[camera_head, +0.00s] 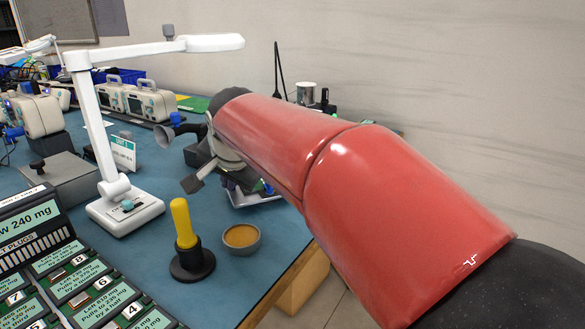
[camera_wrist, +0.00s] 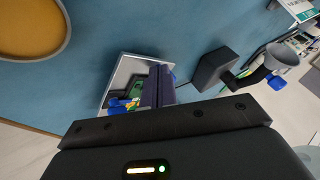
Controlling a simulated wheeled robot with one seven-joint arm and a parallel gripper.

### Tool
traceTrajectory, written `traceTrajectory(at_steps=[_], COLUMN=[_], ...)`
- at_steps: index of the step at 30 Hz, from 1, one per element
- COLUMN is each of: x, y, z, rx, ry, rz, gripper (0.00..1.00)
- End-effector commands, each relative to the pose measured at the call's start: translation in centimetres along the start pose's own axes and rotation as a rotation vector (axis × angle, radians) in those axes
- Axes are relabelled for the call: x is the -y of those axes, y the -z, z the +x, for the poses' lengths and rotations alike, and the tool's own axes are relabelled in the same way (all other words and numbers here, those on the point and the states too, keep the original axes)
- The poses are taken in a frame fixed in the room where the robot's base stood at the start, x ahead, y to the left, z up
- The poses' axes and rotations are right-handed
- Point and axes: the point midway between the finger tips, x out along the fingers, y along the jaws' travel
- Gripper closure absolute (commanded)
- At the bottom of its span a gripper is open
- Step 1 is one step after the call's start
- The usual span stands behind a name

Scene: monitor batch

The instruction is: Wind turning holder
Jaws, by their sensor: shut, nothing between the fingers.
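My gripper (camera_head: 191,184) is shut and empty, apart from the holder and above the table. In the wrist view its dark closed fingers (camera_wrist: 160,86) overlap a small tray (camera_wrist: 112,92) holding green, blue and yellow items.
A yellow-handled tool (camera_head: 183,222) stands in a black base beside a grey bowl (camera_head: 241,249) with orange-brown contents. A white lamp (camera_head: 126,213) stands left. A grey box (camera_head: 68,182) and numbered panel (camera_head: 80,280) are farther left. My red arm hides the table's right side.

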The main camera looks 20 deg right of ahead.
Motion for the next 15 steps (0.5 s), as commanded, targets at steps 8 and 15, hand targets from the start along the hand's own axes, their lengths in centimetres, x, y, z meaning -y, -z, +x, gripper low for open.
traceTrajectory(at_steps=[8, 15], x=[0.9, 1.7], y=[0.3, 0.7], z=[0.7, 1.3], rx=[-0.010, -0.052], ry=[-0.012, -0.052], rz=[0.022, 0.095], gripper=[1.00, 1.00])
